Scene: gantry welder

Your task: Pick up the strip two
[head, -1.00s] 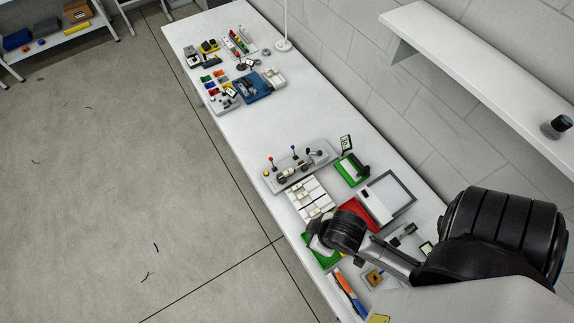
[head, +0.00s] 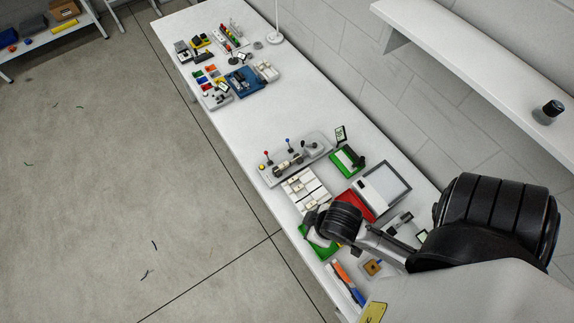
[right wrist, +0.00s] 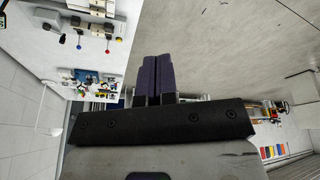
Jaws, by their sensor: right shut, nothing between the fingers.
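Several white strips (head: 305,190) lie side by side on the long white table in the head view, with small tan pieces on them. I cannot tell which one is strip two. My right arm reaches in from the lower right, and its wrist is beside the near end of the strips, over a green item (head: 322,247). Its fingertips are hidden in the head view. In the right wrist view my right gripper (right wrist: 152,80) is shut and empty, its two dark purple fingers together. My left gripper is not in view.
A grey lever panel (head: 297,160) stands just beyond the strips. A red piece (head: 358,204) and a grey-framed white tray (head: 382,186) lie to their right. Blue and orange tools (head: 345,280) lie nearer. The table's middle (head: 255,120) is clear. A wall shelf (head: 470,65) is at right.

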